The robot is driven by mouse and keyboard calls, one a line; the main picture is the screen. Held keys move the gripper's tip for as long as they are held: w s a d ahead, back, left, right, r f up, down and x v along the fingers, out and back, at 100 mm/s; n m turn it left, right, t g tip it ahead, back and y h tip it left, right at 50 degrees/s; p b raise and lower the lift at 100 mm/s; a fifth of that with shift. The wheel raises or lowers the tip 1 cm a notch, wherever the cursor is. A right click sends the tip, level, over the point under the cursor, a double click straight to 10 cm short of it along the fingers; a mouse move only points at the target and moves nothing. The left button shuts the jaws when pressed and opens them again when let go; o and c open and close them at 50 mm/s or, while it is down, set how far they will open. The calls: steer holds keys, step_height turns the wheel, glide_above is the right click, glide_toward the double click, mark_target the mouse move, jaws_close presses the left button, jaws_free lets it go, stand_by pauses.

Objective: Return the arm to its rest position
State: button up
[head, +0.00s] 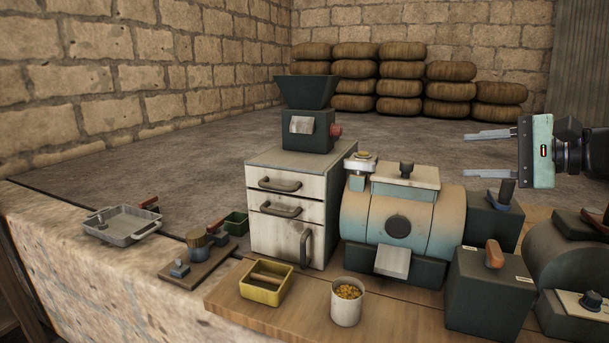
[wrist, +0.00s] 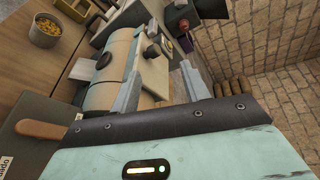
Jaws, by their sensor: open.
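My gripper (head: 488,153) is at the right of the head view, raised above the dark machine blocks. Its two grey fingers point left and are spread apart with nothing between them. In the wrist view the gripper (wrist: 160,90) also shows its fingers apart and empty. Beyond them is the cream and teal drum machine (wrist: 110,65), which also stands at the centre right of the bench in the head view (head: 360,215). The gripper touches nothing that I can see.
A drawer cabinet (head: 265,190) carries a dark hopper (head: 306,95). In front are a yellow tray (head: 262,293) and a white cup of yellow pieces (head: 346,312). A dark box with an orange lever (head: 485,295) stands below the gripper. Stacked sacks (head: 400,75) lie by the back wall.

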steer(key=s+a+f+n+g, duration=0.4)
steer(key=a+f+g, duration=0.1)
steer(key=a+f, duration=0.55)
steer(key=s+a+f+n+g+h, duration=0.3)
steer(key=s+a+f+n, duration=0.1)
steer(key=s+f, duration=0.25)
steer(key=s+a+f+n+g+h, duration=0.3)
steer(key=s+a+f+n+h, duration=0.15)
steer(key=s, duration=0.35)
steer(key=s+d+r+n+t+h, duration=0.1)
steer(key=s+n+h, duration=0.15)
steer(key=s, duration=0.25)
steer(key=s+d+r+n+h, duration=0.1)
steer(key=s+d+n, duration=0.1)
steer(key=s+n, duration=0.25)
step_height(320, 180, up, 15)
steer(key=p, duration=1.4)
steer(key=shift+s+p, duration=0.25)
steer(key=shift+p, duration=0.15)
